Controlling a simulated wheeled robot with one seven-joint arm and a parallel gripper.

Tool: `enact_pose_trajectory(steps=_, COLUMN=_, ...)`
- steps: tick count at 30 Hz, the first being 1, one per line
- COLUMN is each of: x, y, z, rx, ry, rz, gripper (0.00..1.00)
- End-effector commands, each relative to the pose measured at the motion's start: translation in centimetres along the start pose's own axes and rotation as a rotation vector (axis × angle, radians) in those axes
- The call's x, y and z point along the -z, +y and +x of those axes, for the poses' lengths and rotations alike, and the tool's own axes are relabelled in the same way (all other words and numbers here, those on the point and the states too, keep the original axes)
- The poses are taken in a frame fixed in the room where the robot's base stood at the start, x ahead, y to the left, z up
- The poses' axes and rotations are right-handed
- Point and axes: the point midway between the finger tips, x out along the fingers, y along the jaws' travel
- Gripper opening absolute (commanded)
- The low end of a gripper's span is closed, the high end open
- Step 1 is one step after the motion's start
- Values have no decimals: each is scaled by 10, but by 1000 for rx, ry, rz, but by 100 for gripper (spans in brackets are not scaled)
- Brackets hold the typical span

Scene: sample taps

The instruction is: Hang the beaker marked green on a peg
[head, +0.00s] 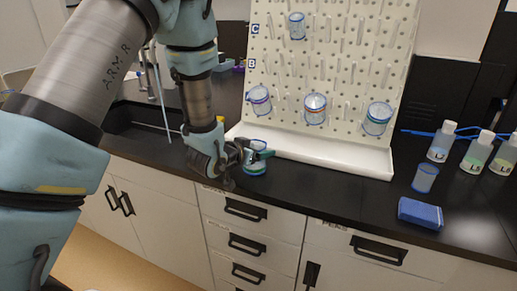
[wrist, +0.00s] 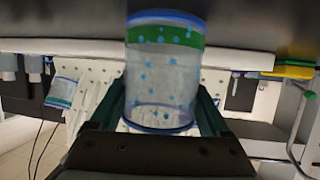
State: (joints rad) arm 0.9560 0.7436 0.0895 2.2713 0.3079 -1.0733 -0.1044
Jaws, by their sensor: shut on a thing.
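The beaker with a green band (wrist: 165,37) is clear with blue rims and blue dots, and it fills the middle of the wrist view. My gripper (wrist: 161,98) is shut on it, one finger on each side. In the head view the beaker (head: 255,168) is at my gripper (head: 250,156), low over the counter in front of the pegboard. My gripper hides part of it. I cannot tell whether its bottom touches the counter. The white pegboard (head: 345,62) stands upright with rows of pegs, marked B and C; many pegs are bare.
Several beakers hang on the pegboard, one high (head: 297,27) and others low, including one at right (head: 378,119). A white tray (head: 340,163) runs along its foot. To the right stand a loose beaker (head: 425,179), a blue block (head: 420,213) and labelled bottles (head: 440,142).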

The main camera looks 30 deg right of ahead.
Motion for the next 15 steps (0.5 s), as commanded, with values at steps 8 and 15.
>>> enact_pose_trajectory(steps=8, x=-2, y=0, z=1, rx=0, ry=0, rz=0, gripper=27)
enact_pose_trajectory(steps=15, x=-3, y=0, z=1, rx=0, ry=0, rz=0, gripper=98)
